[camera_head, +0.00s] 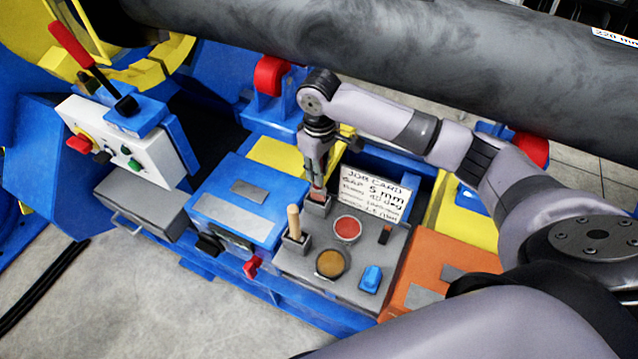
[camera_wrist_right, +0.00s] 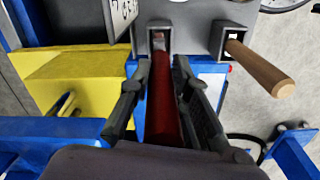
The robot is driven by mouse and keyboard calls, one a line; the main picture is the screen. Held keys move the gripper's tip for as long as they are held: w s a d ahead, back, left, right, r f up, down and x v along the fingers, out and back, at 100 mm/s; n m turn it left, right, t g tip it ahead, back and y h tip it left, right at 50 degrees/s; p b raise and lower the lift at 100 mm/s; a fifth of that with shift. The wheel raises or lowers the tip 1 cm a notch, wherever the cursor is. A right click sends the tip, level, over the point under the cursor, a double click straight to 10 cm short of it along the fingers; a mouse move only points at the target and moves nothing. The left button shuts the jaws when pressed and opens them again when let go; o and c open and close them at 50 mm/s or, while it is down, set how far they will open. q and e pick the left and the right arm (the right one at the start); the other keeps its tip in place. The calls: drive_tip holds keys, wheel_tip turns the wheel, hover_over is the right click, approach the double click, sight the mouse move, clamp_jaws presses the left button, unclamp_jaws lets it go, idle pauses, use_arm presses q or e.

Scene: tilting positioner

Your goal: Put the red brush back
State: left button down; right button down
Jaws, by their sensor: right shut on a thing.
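The red brush (camera_wrist_right: 164,105) is between the fingers of my right gripper (camera_wrist_right: 162,75), which is shut on its handle. In the head view, my right gripper (camera_head: 316,178) points down and a short piece of the red brush (camera_head: 318,194) shows below it. The brush's lower end is at a grey square holder (camera_head: 317,207) at the back of the grey tray (camera_head: 345,290). In the wrist view its metal part meets the mouth of the holder (camera_wrist_right: 160,24). I cannot tell how deep it sits. My left gripper is not in view.
A wooden-handled brush (camera_head: 294,222) stands in the neighbouring holder. The tray also bears a red-filled dish (camera_head: 347,229), a brown-filled dish (camera_head: 331,263) and a blue item (camera_head: 371,278). A job card (camera_head: 375,192) stands behind. A large grey pipe (camera_head: 400,60) spans above.

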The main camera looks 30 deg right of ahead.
drive_tip(key=shift+f, duration=2.75)
drive_tip(key=c, duration=1.5)
unclamp_jaws()
drive_tip(key=shift+f, duration=0.1)
wheel_tip(320, 180, up, 12)
drive_tip(key=shift+r, duration=0.15)
